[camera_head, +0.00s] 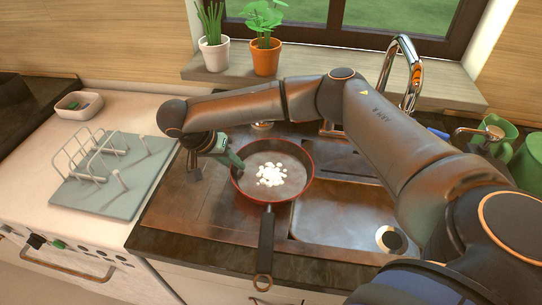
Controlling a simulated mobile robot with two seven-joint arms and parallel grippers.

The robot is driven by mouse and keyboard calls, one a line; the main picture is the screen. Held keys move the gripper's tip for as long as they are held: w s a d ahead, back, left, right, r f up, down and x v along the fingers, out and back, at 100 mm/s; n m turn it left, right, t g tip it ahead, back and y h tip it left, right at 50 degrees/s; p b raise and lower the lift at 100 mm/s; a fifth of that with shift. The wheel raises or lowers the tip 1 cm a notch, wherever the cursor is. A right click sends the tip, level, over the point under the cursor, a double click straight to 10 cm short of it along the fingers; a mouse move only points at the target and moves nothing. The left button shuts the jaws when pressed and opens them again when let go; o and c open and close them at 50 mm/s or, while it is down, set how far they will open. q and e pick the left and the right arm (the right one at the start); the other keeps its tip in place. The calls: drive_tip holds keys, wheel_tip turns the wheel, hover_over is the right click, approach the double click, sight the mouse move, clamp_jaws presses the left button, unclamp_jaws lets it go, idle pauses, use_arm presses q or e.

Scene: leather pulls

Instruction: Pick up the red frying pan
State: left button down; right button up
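The red frying pan (248,187) sits on the dark counter left of the sink basin. It has a red rim and a dark handle (266,240) that points toward me past the counter's front edge. White pieces (271,175) lie in its middle. My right gripper (212,168) is at the pan's upper left side, close to the rim, with its arm reaching over behind the pan. A dark part and a greenish part show at its end; whether it touches the rim or is open or shut is unclear. My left gripper is not in view.
A steel sink (345,220) and a tall faucet (405,65) are to the right. A dish rack (110,175) and a small white dish (80,105) are on the left. Two potted plants stand on the sill. The counter left of the pan is clear.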

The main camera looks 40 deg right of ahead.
drive_tip(key=shift+d+f, duration=0.15)
drive_tip(key=shift+f, duration=0.2)
drive_tip(key=shift+c, duration=0.2)
clamp_jaws()
drive_tip(key=shift+r, duration=0.1)
idle(0.9)
